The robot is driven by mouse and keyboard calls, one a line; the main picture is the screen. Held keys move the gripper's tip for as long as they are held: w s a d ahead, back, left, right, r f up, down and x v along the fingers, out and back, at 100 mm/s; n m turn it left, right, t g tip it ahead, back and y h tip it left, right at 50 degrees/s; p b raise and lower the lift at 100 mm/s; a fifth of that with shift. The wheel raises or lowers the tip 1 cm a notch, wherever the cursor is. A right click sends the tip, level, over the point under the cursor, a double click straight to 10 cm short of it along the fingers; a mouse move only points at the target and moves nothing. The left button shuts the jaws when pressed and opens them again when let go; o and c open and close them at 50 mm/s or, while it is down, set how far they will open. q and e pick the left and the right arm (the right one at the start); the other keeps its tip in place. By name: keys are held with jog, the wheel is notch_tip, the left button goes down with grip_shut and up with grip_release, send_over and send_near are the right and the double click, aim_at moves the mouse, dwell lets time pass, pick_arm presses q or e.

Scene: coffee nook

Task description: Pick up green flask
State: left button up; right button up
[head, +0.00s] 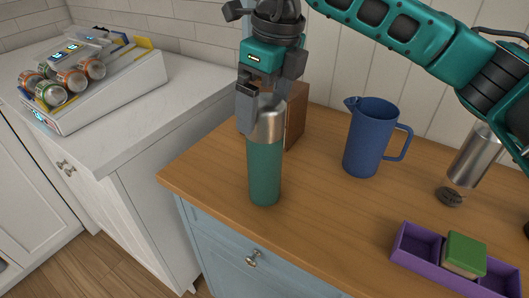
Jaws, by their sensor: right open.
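The green flask (264,170) stands upright on the wooden counter near its left front corner. It has a green body and a silver metal top. My right gripper (254,122) comes down from above at the flask's top, its fingers pointing down. One finger shows in front of the metal top; the other is mostly hidden. The gripper is open, and I cannot tell whether a finger touches the flask. My left gripper is not in view.
A brown box (297,115) stands right behind the flask. A blue pitcher (370,138), a metal cylinder (473,157) and a purple tray (416,246) with a green block (466,251) are to the right. A can dispenser (95,80) sits on the white counter at left.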

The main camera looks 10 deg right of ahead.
aim_at(265, 155)
jog(key=f, duration=0.4)
jog(key=shift+w+a+f, duration=0.15)
jog(key=shift+w+f, duration=0.1)
jog(key=shift+f, duration=0.05)
jog(key=shift+c, duration=0.5)
jog(key=c, duration=1.5)
jog(key=shift+r, duration=0.1)
jog(key=shift+c, duration=0.4)
